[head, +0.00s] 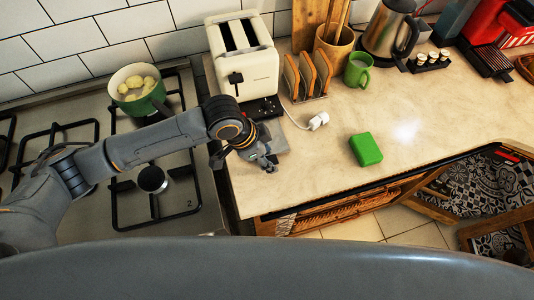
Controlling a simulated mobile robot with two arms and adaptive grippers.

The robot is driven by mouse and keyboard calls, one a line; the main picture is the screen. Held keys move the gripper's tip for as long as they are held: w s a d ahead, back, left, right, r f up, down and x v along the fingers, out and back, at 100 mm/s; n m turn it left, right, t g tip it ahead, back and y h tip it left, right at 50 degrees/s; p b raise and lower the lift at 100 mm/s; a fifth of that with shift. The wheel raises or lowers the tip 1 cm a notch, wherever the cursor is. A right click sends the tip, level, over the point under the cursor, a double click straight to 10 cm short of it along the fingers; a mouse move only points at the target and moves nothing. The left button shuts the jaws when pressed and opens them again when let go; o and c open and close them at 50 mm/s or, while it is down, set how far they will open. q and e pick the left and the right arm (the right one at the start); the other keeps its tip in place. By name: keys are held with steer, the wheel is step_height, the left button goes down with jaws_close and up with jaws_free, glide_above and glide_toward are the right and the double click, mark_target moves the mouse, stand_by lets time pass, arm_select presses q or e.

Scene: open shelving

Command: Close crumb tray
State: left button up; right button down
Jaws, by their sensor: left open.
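A cream toaster (252,75) with two dark slots stands on the counter near the wall, upper middle of the head view. A grey flat piece (279,136) lies low at the toaster's front, partly behind my gripper; it looks like the crumb tray sticking out. My left gripper (270,166) is open and empty, in front of the toaster and close beside the grey piece. I cannot tell whether they touch. My right gripper is not in view.
A gas hob with a green pot (138,92) is on the left. A white plug (318,121) with cable, a green block (366,149), a toast rack (308,76), a green mug (358,70) and a kettle (391,30) stand rightward. The counter's front middle is clear.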

arm_select(q)
steer(key=shift+f, duration=0.1)
steer(key=shift+c, duration=0.2)
jaws_close()
steer(key=w, duration=0.2)
steer(key=w+a, duration=0.1)
steer(key=w, duration=0.2)
steer(key=w+a, duration=0.1)
steer(key=w, duration=0.1)
steer(key=shift+w+a, duration=0.25)
steer(key=shift+w, duration=0.1)
steer(key=shift+o, duration=0.2)
jaws_free()
steer(key=v, duration=1.2)
